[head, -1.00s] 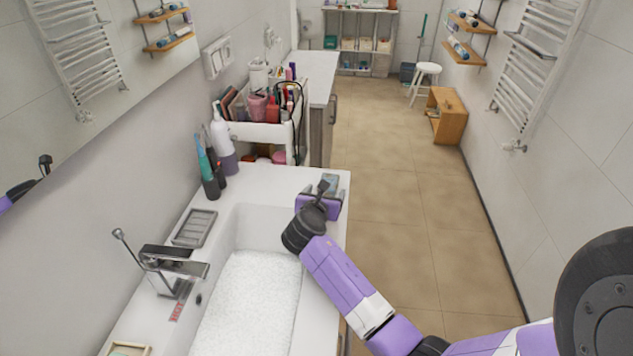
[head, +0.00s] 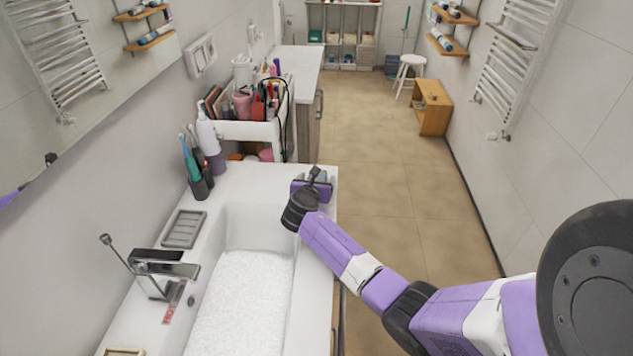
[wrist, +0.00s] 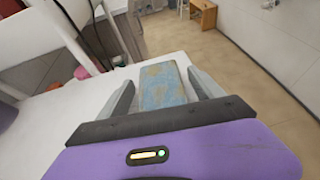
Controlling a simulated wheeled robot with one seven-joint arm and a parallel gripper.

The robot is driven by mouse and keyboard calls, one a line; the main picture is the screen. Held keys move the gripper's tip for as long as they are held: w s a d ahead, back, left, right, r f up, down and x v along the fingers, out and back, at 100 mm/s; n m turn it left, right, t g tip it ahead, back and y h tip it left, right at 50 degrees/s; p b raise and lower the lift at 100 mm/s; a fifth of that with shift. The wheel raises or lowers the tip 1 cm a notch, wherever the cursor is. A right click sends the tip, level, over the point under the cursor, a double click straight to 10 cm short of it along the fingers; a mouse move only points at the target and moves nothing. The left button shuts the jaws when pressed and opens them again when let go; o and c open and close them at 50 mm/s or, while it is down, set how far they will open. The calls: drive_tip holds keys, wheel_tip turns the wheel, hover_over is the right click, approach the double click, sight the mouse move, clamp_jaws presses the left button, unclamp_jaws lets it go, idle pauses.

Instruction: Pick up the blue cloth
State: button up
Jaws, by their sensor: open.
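The blue cloth (wrist: 163,88) is a flat, folded, rectangular piece with yellowish patches. In the wrist view it lies on the white counter between the two fingers of my gripper (wrist: 160,79). The fingers are spread, with a finger to each side of the cloth, and I see no grip on it. In the head view my gripper (head: 312,189) is at the far right corner of the sink counter. It hides most of the cloth there. Whether the fingers touch the cloth cannot be told.
The white sink counter (head: 262,181) has a basin holding a white textured surface (head: 240,300). Toothbrushes and a white bottle (head: 208,138) stand at its back left. A cart (head: 250,131) with cosmetics stands just beyond. The tiled floor (head: 375,195) to the right is clear.

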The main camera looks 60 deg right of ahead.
drive_tip(key=c, duration=1.4)
drive_tip(key=shift+r, duration=0.15)
wheel_tip(320, 180, up, 20)
drive_tip(key=shift+a+f, duration=0.1)
drive_tip(key=shift+f, duration=0.05)
